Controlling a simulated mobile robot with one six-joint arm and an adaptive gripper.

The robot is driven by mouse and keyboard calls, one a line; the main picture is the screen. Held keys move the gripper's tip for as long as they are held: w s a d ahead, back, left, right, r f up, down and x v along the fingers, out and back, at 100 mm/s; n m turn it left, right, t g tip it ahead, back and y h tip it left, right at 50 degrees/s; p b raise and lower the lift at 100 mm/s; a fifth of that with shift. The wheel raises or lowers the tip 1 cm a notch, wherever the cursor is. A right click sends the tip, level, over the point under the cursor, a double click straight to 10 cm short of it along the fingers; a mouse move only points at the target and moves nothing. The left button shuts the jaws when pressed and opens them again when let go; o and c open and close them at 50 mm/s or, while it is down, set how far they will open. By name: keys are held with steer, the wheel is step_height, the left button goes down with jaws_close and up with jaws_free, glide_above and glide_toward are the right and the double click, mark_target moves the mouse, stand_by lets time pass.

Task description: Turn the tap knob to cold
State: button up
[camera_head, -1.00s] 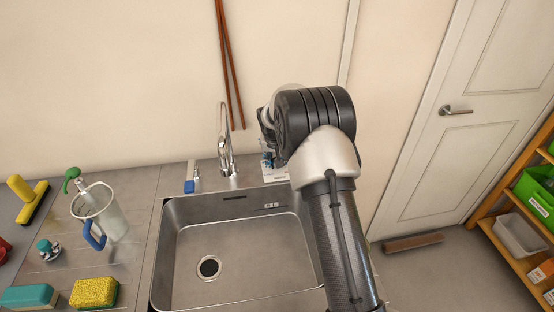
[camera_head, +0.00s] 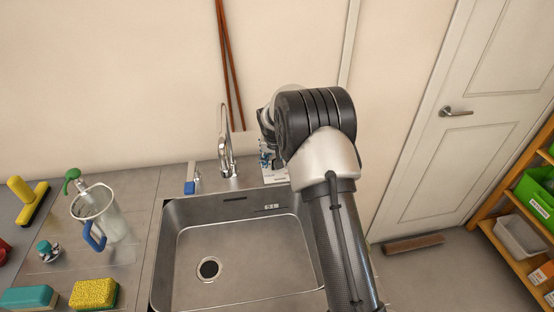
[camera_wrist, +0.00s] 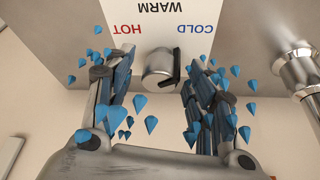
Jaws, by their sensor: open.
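The tap knob (camera_wrist: 157,69) is a silver cylinder with a black strip along its right side in the wrist view. It sits by a white label plate (camera_wrist: 151,22) reading HOT in red on the left, COLD in blue on the right and WARM between, lettering upside down. My gripper (camera_wrist: 155,82) is open, with one finger on each side of the knob; I see gaps, and contact is unclear. Several blue cone shapes show around the fingers. In the head view the plate (camera_head: 279,178) shows behind the sink; my arm hides the knob.
A chrome faucet (camera_head: 226,145) stands left of my arm behind the steel sink (camera_head: 240,250). The wall is close behind.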

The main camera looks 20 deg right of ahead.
steer(key=v, duration=1.1)
steer(key=shift+r, duration=0.4)
steer(key=shift+s, duration=0.15)
